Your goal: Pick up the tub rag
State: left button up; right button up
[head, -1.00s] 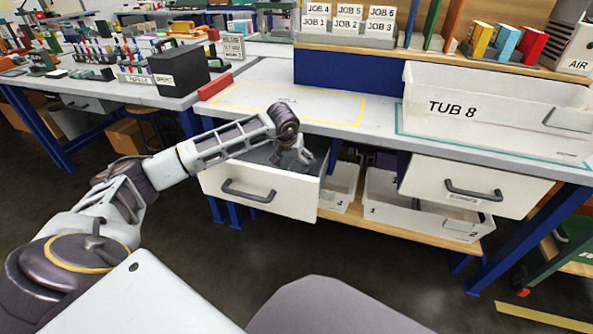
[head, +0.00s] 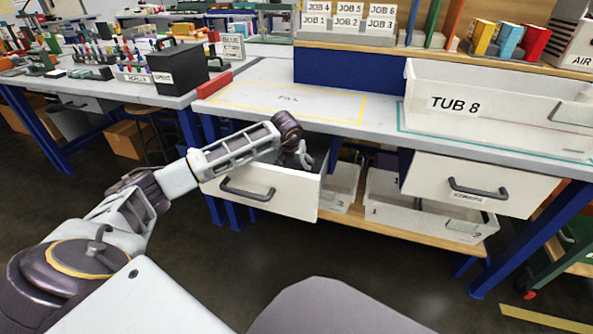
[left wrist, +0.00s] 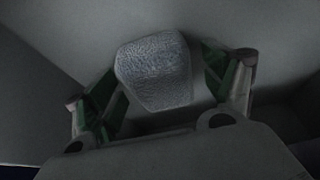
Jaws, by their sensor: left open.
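In the left wrist view a folded, textured grey-blue cloth (left wrist: 155,72), which looks like the tub rag, lies inside a drawer. My left gripper (left wrist: 163,88) is open, with one finger on each side of the cloth. I cannot tell whether the fingers touch it. In the head view my left gripper (head: 300,158) reaches down into the open left drawer (head: 262,190) under the bench. The cloth is hidden there by the drawer front and my arm. My right gripper is not in view.
A white bin marked TUB 8 (head: 500,112) stands on the bench's right side. A yellow-outlined area (head: 290,100) on the bench top is clear. The right drawer (head: 475,188) is under the bench. Clear bins (head: 425,215) sit on the lower shelf.

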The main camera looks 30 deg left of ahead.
aim_at(296, 165)
pick_arm(q)
jog(key=shift+c, duration=0.3)
jog(key=c, duration=1)
jog(key=shift+r, duration=0.15)
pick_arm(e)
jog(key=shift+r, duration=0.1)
